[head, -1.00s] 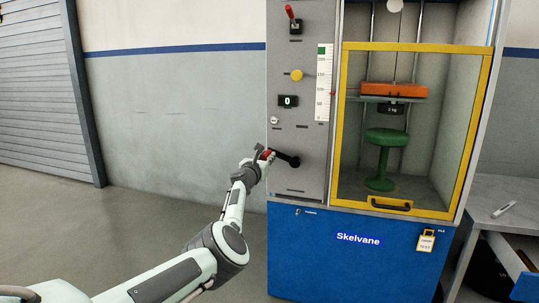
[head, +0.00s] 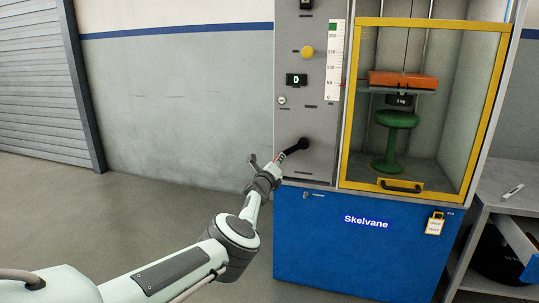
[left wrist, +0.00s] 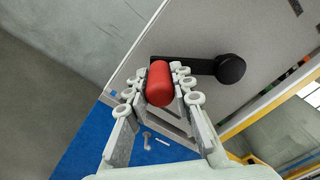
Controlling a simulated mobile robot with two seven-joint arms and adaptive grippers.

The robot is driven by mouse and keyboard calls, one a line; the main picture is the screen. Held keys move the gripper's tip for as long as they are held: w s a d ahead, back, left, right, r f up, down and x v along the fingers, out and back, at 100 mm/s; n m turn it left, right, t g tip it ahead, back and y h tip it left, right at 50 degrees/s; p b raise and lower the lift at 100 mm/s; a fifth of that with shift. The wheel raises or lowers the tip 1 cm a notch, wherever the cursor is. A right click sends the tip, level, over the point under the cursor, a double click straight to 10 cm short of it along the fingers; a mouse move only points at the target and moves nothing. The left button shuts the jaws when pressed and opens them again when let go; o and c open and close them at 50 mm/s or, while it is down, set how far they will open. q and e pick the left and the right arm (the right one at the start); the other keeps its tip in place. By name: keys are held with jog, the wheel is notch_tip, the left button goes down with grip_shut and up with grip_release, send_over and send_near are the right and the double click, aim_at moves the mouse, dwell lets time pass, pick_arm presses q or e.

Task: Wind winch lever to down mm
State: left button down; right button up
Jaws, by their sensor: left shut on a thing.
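The winch lever (head: 295,150) is a black crank on the grey panel. Its round hub (left wrist: 229,69) shows in the left wrist view. Its arm points down and left from the hub in the head view. My left gripper (head: 268,171) is at the lever's outer end. In the left wrist view its fingers are closed around the red handle (left wrist: 159,83). A red pointer stands low on the white mm scale (head: 334,60). My right gripper is out of view.
The yellow-framed door (head: 432,22) is shut, with a black handle (head: 400,187). A display (head: 297,80) reads 0, below a yellow button (head: 307,52). A workbench (head: 508,178) stands at right. The floor at left is clear.

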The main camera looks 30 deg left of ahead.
pick_arm(q)
jog(key=shift+w+d+f+n+b, duration=0.1)
jog(key=shift+d+f+n+b, duration=0.3)
jog(key=shift+f+n, duration=0.6)
jog(key=w+d+f+n+b, duration=0.1)
jog(key=d+f+n, duration=0.1)
jog(key=d+n, duration=0.5)
jog(key=shift+w+d+f+n, duration=0.15)
jog(key=shift+w+d+n, duration=0.15)
jog(key=shift+n, duration=0.7)
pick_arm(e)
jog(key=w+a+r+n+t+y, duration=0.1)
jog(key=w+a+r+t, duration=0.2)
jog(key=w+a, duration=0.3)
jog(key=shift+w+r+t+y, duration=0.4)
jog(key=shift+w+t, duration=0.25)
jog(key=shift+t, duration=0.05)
pick_arm(q)
jog(key=shift+w, duration=0.1)
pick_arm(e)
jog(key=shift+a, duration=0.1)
pick_arm(q)
jog(key=c, duration=1.3)
grip_release()
jog(key=shift+a+r, duration=0.1)
jog(key=shift+r, duration=0.1)
